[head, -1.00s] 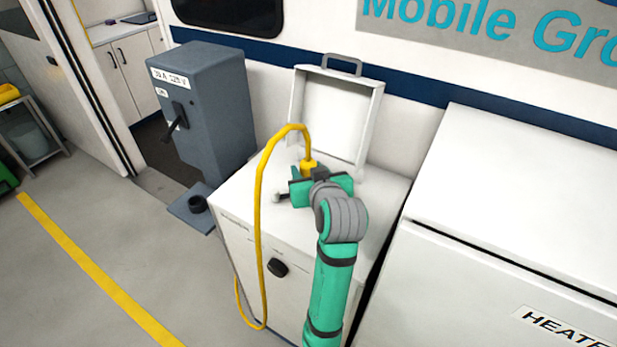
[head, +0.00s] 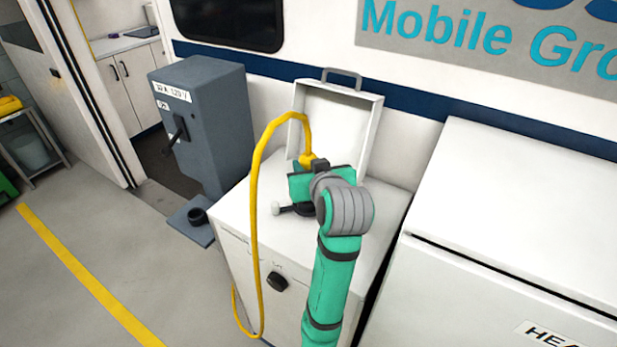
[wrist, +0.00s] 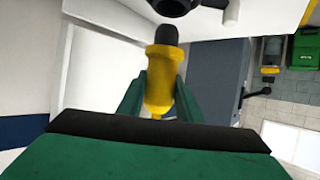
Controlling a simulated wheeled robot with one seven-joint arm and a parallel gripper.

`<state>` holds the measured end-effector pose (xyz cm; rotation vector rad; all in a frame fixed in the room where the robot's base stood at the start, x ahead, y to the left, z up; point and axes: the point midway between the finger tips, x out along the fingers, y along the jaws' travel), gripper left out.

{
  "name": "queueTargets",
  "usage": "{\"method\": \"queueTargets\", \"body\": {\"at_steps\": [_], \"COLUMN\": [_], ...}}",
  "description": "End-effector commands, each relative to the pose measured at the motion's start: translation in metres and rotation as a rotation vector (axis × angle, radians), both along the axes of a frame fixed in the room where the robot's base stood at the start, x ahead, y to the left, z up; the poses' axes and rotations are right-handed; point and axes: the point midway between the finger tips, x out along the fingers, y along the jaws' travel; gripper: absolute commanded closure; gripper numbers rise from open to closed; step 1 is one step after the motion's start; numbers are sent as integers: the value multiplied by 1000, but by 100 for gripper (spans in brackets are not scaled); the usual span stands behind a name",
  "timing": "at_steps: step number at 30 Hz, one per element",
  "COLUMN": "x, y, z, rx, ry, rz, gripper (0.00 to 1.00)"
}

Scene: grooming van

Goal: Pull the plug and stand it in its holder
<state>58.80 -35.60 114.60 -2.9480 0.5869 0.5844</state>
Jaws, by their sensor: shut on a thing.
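The yellow plug (head: 306,160) with its yellow cable (head: 256,210) is in my gripper (head: 312,180), above the white cabinet. In the wrist view the plug (wrist: 161,75) sits between the green fingers, its black nose pointing away from the palm. A black round socket (wrist: 175,6) with a pale-tipped lever (wrist: 231,12) lies beyond the nose, which looks just clear of it. In the head view the socket (head: 297,209) is partly hidden by my gripper. A black cup (head: 197,215), seemingly the holder, stands on a grey base plate by the grey switch box.
The cabinet's raised lid (head: 338,120) stands behind my gripper. The grey switch box (head: 205,120) with a lever is to the left. A white heater unit (head: 510,220) is at right. The cable hangs down the cabinet front past a black knob (head: 277,281). Floor at left is clear.

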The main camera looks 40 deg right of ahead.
Motion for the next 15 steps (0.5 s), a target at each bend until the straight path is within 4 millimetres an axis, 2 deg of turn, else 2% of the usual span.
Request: {"method": "queueTargets", "body": {"at_steps": [1,6,15], "x": [0,0,0], "y": [0,0,0], "z": [10,31,51], "rx": [-3,-2,-2], "ry": [-4,-2,-2], "rz": [0,0,0], "gripper": [97,97,97]}}
